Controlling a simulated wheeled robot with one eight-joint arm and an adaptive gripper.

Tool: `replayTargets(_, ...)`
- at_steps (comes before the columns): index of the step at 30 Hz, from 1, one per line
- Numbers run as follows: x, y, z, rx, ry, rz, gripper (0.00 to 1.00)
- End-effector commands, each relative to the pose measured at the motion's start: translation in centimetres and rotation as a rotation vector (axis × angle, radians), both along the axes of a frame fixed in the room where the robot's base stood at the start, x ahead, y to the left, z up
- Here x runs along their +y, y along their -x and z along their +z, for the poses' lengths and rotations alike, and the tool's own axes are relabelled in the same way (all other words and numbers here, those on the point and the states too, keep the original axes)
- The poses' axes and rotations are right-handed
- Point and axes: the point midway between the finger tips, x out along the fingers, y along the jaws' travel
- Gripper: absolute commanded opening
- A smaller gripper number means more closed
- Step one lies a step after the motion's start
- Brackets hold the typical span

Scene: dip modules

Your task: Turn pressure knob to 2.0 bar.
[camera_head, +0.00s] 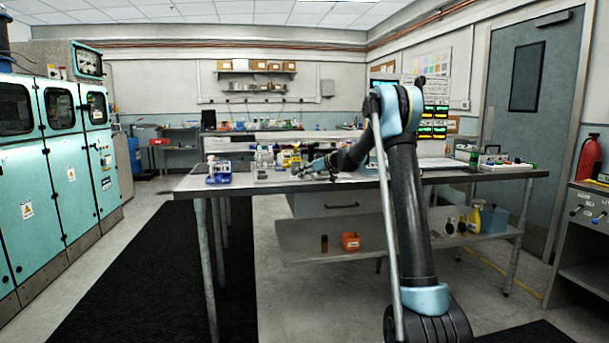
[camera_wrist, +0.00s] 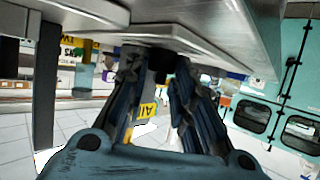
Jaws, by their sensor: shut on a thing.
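My gripper (camera_wrist: 160,75) shows in the wrist view with its two dark fingers on either side of a small dark knob-like piece (camera_wrist: 161,60). The fingers are shut on this piece, which sits under a grey metal body (camera_wrist: 190,38). I take it for the pressure knob; no scale or bar reading on it can be read. In the head view my gripper (camera_head: 306,168) is low over the workbench (camera_head: 225,185), among small items. The knob cannot be made out there.
A blue rack (camera_head: 219,173) stands at the bench's left end. White bottles (camera_head: 263,156) stand behind my gripper. Teal cabinets (camera_head: 55,190) line the left; the floor between is clear.

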Motion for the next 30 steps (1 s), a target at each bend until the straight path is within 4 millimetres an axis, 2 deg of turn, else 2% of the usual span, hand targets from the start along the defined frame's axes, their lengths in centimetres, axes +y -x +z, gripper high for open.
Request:
replayTargets(8, -0.06, -0.01, 0.05, -0.001, 0.000, -0.042, 0.00)
replayTargets(30, 0.53, 0.48, 0.16, -0.006, 0.001, -0.409, 0.00)
